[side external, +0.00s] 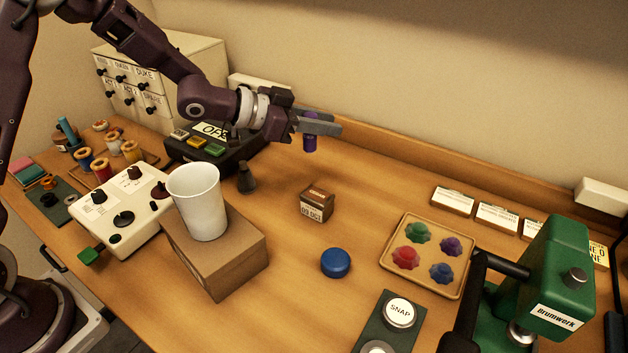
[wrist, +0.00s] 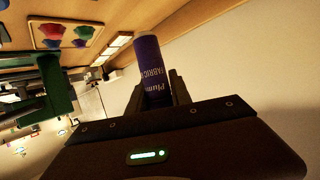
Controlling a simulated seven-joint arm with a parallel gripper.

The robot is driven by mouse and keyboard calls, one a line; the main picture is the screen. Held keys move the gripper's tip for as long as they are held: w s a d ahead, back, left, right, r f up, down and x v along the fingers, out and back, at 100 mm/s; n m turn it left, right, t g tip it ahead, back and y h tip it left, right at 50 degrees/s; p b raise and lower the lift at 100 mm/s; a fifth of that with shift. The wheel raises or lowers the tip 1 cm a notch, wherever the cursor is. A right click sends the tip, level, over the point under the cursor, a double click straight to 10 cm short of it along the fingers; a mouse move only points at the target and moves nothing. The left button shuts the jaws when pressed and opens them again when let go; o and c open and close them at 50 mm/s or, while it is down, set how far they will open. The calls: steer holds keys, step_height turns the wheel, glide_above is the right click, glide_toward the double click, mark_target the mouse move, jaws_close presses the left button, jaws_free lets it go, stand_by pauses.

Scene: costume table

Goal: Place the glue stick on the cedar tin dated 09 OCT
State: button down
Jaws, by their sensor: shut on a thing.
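My gripper (side external: 312,125) is shut on the glue stick (side external: 310,143), a purple cylinder, and holds it upright in the air above the table in the side view. The cedar tin (side external: 317,204) is a small brown box with a label that appears to read "09 OCT". It stands on the table below my gripper, and its top is bare.
A blue round lid (side external: 335,263) lies in front of the tin. A white cup (side external: 198,202) stands on a cardboard box (side external: 215,256) to the left. A dark weight (side external: 246,179) is left of the tin. A tray (side external: 390,252) of coloured pieces and a green press (side external: 550,270) are right.

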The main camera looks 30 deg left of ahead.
steer(key=s+d+r+m+g+h, duration=0.2)
steer(key=s+d, duration=0.1)
steer(key=d, duration=0.1)
glide_above(328, 193)
steer(key=f, duration=0.9)
steer(key=shift+w+d+f, duration=0.2)
steer(key=shift+f, duration=0.1)
steer(key=shift+f, duration=0.15)
steer(key=c, duration=1.2)
jaws_free()
steer(key=shift+o, duration=0.2)
steer(key=shift+s+a+r, duration=0.15)
steer(key=shift+a+r, duration=0.05)
steer(key=shift+r, duration=0.05)
steer(key=v, duration=0.7)
